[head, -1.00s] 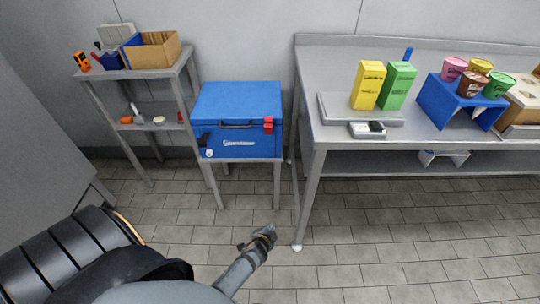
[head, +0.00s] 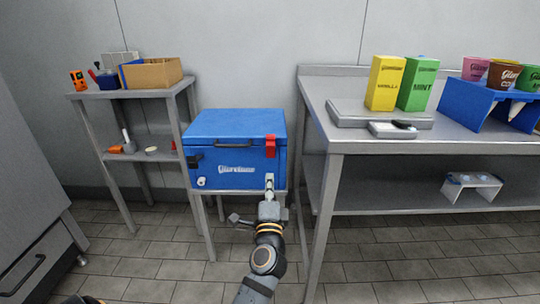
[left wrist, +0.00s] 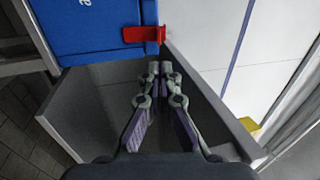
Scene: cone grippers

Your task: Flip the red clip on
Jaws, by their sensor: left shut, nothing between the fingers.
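The blue box (head: 237,172) has a closed blue lid and stands on a small grey stand. The red clip (head: 270,146) is on the upper right of its front, by the lid seam. In the left wrist view the red clip (left wrist: 143,34) sticks out at the edge of the blue box (left wrist: 85,30). My left gripper (head: 269,180) is just below the clip, near the box's lower right front. In the left wrist view its fingers (left wrist: 160,68) are together and empty, with the clip beyond their tips. I cannot tell whether they touch the box. My right gripper is out of view.
A grey shelf (head: 150,94) with a cardboard box (head: 152,75) stands to the left. A steel table (head: 330,136) stands close on the right, with yellow (head: 385,84) and green (head: 417,85) cartons on it. Open floor lies in front.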

